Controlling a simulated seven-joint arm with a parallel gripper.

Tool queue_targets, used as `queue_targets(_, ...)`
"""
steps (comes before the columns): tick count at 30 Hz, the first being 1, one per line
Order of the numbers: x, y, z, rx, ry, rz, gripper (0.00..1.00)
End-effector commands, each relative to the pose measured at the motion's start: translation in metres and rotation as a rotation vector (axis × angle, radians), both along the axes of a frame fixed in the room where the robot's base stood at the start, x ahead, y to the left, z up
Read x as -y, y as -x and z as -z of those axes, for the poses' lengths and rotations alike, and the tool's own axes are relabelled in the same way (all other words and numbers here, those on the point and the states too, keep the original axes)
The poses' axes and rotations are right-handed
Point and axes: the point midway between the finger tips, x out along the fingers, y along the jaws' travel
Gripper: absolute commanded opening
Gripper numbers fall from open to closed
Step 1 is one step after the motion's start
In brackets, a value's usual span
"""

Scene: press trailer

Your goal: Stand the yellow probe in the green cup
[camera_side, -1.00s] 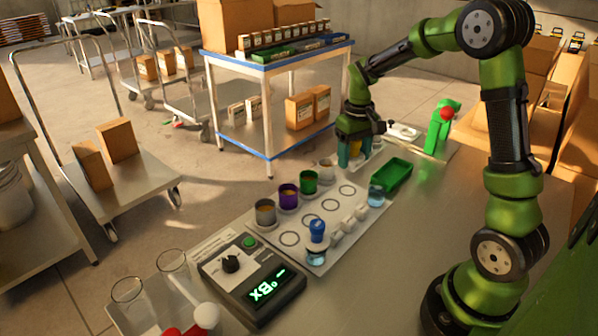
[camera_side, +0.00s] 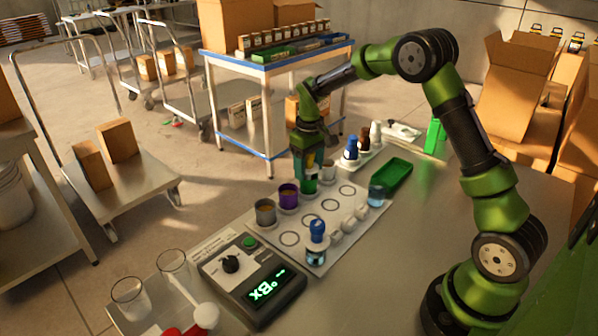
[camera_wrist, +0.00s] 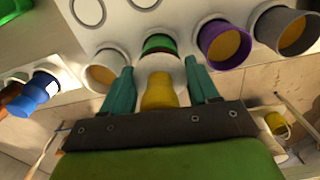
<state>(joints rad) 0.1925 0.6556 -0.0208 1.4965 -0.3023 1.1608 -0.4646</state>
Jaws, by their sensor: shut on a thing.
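My gripper (camera_side: 306,168) has teal fingers and is right over the green cup (camera_side: 309,187), in the row of cups on the white mat. It is shut on the yellow probe, whose yellow body (camera_wrist: 158,90) shows between the fingers in the wrist view. The green cup (camera_wrist: 160,44) is just beyond the probe there. The probe's lower end is hidden, so I cannot tell whether it is inside the cup.
A purple cup (camera_side: 288,194) and a grey cup (camera_side: 265,211) stand to the left, a white cup (camera_side: 328,170) to the right. A green tray (camera_side: 391,178) and a rack with capped bottles, one blue (camera_side: 351,149), lie behind. A meter (camera_side: 250,275) is in front.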

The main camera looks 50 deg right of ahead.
Motion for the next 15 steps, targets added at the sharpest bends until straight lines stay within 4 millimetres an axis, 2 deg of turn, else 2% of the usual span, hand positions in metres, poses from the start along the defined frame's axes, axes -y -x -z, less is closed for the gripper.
queue_targets(6, 0.0, 0.0, 0.0097, 0.001, 0.0, 0.0, 0.27)
queue_targets(15, 0.0001, 0.0, 0.0106, 0.001, 0.0, 0.0, 0.27)
